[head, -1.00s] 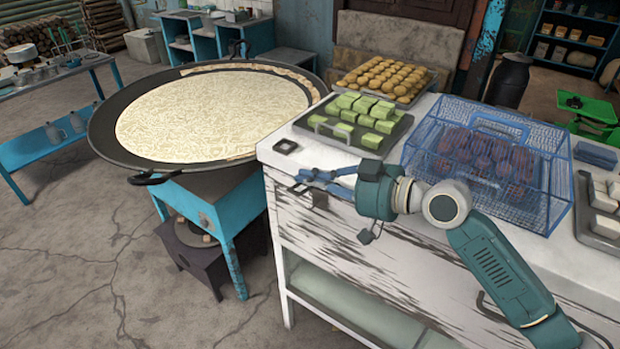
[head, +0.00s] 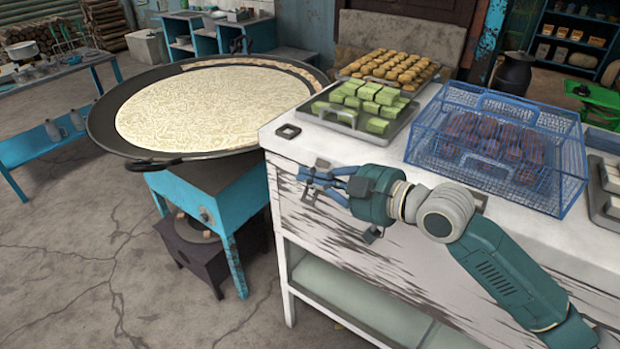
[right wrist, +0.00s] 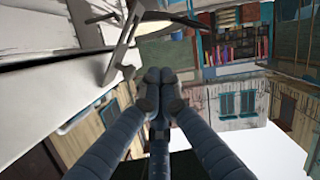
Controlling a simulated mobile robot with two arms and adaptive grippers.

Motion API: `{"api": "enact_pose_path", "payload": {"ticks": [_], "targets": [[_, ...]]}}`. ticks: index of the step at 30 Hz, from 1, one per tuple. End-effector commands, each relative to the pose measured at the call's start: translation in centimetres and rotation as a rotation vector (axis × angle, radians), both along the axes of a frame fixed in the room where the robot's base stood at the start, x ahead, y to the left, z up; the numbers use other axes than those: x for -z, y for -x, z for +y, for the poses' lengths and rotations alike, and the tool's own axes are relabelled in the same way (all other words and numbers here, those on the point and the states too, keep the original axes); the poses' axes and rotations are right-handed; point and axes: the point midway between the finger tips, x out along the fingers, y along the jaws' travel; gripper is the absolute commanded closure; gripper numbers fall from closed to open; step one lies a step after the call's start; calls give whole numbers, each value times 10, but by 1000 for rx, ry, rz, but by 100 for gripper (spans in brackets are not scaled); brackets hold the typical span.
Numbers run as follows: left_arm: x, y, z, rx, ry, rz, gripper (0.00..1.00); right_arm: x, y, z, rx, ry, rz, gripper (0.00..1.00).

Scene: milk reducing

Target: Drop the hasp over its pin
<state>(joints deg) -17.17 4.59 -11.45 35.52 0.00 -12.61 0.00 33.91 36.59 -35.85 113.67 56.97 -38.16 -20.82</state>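The right gripper (head: 308,181) is in front of the white cabinet's front face, near its left corner and below the top edge. In the right wrist view the fingertips (right wrist: 160,76) are pressed together with nothing visible between them. A pale metal strip (right wrist: 122,52), probably the hasp, stands out from the white cabinet surface, left of and apart from the fingertips. In the head view small metal parts near the fingers blend with them, and I cannot separate the hasp there. I cannot make out the pin for certain. The left gripper is out of view.
The white cabinet (head: 350,232) carries a tray of green blocks (head: 360,105), a tray of round golden pieces (head: 388,70) and a blue wire basket (head: 560,165). A small dark square piece (head: 288,131) lies at its left corner. A wide pan (head: 125,140) stands to the left.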

Motion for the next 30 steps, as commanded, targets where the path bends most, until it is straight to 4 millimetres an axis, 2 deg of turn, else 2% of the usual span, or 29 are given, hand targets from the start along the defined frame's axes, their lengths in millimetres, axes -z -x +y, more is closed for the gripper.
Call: {"api": "enact_pose_path", "payload": {"ticks": [1,15,30], "targets": [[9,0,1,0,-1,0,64,7,0,0,0,27,-37,100],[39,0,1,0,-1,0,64,37,-4,-3,-2,288,-397,100],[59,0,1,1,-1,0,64,56,-15,-11,-1,494,-682,100]]}}
